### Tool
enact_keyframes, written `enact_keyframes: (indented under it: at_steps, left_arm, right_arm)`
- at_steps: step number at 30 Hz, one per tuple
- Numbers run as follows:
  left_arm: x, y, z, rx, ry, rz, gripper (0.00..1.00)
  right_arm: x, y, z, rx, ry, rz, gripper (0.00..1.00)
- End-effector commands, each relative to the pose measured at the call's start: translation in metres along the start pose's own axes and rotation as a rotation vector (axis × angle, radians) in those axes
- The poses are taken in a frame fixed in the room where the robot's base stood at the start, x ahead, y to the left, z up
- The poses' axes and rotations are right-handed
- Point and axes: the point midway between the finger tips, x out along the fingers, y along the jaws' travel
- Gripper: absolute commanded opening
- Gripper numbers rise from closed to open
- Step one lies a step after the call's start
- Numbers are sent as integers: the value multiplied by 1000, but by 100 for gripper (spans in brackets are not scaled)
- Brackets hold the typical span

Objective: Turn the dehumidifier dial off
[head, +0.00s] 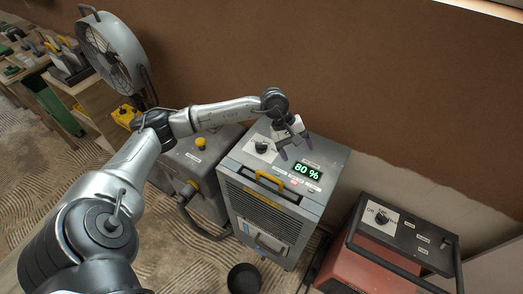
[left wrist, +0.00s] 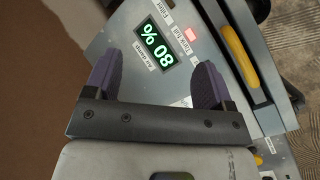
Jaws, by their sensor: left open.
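The dehumidifier (head: 279,215) is a grey box with a front grille and a lit green "80 %" display (head: 306,171) on its top. Its black dial (head: 262,147) sits on a white plate at the top's back left. My left gripper (head: 294,146) is above the top, to the right of the dial and behind the display, apart from the dial. Its purple fingers are open and empty. In the left wrist view the display (left wrist: 155,43) shows beyond the open fingers (left wrist: 156,80); I cannot make out the dial there. My right gripper is not in view.
A red machine (head: 365,262) with its own dial (head: 382,217) and a black frame stands at the right. A grey unit with a yellow knob (head: 201,143) stands left of the dehumidifier. A fan (head: 107,50) is behind, and a black bucket (head: 244,278) in front. The brown wall is close behind.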

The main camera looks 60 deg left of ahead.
Motion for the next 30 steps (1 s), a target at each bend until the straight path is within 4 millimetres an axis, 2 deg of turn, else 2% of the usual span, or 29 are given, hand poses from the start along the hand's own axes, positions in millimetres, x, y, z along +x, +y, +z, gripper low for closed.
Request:
enact_keyframes:
  at_steps: [1,3,6,9,13,17,30]
  left_arm:
    - [-14,-12,-25,41,83,-76,77]
    - [-35,-26,-50,83,170,-180,77]
    - [-62,-43,-74,115,255,-300,77]
    - [-83,-55,-89,125,304,-382,77]
    - [-94,-65,-98,129,332,-438,77]
    - [-87,-72,-104,129,337,-456,77]
    - [-19,-104,-130,128,334,-452,77]
  right_arm:
    - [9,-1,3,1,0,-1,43]
    - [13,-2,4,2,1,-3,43]
    - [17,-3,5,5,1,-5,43]
    - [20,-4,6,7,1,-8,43]
    - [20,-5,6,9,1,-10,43]
    - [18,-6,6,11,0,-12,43]
    - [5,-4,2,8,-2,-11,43]
